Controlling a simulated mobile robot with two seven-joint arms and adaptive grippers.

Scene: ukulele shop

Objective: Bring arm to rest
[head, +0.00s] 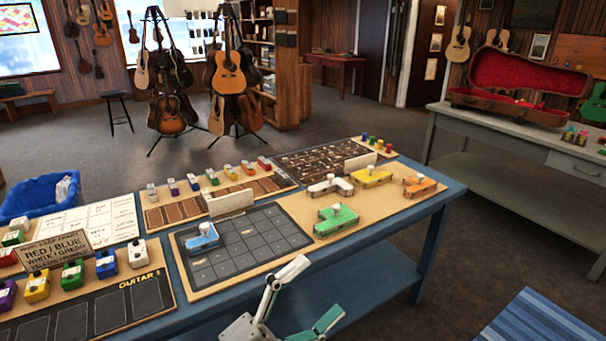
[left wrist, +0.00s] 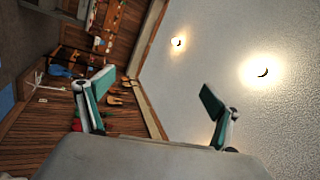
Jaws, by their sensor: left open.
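My left gripper (head: 312,294) is at the bottom middle of the head view, in front of the blue table (head: 375,248). Its two green-padded fingers stand wide apart with nothing between them. In the left wrist view the same gripper (left wrist: 157,92) has its fingers spread, with the ceiling and wall behind them. It appears apart from the table and the things on it. My right gripper is not in view.
The table bears boards with several coloured pedals, including a blue one (head: 202,236) and a green one (head: 336,218). A blue bin (head: 35,197) stands at the left. A grey bench with an open red-lined case (head: 522,80) is at the right. Floor between them is clear.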

